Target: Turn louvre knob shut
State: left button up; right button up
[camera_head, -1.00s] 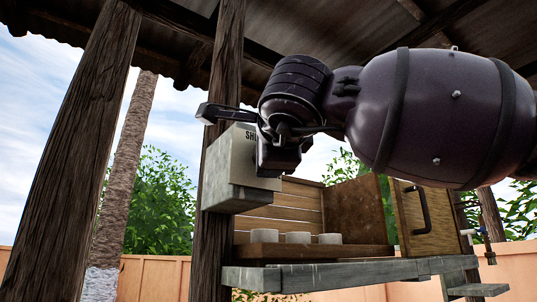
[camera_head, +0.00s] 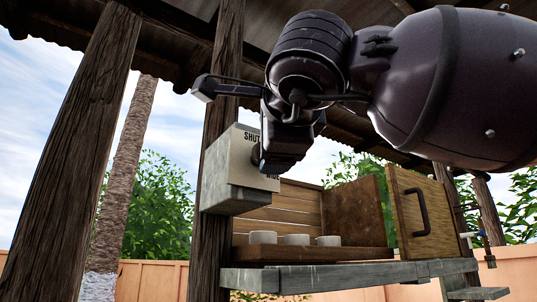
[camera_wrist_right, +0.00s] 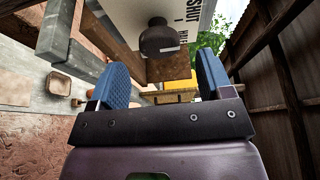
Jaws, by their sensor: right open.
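A pale label plate (camera_head: 245,145) with "SHUT" at its top and "WIDE" lower down is on a grey box (camera_head: 222,185) fixed to a wooden post. In the right wrist view, the dark round louvre knob (camera_wrist_right: 163,38) stands out from the plate (camera_wrist_right: 192,18). My right gripper (camera_wrist_right: 162,68) is open and empty, with its blue finger pads to either side; the knob is beyond the tips, roughly centred in the gap. In the head view my right gripper (camera_head: 285,150) covers part of the plate, and I cannot make out the knob there. My left gripper is not in view.
Below the box, a grey shelf (camera_head: 310,277) carries a wooden tray (camera_head: 265,252) with several white cups (camera_head: 295,239). A wooden door (camera_head: 424,213) with a dark handle stands right of it. Wooden posts (camera_head: 75,150) stand left; a roof is overhead.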

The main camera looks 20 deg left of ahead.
jog(key=v, duration=0.5)
jog(key=shift+s+d, duration=0.15)
jog(key=shift+s, duration=0.15)
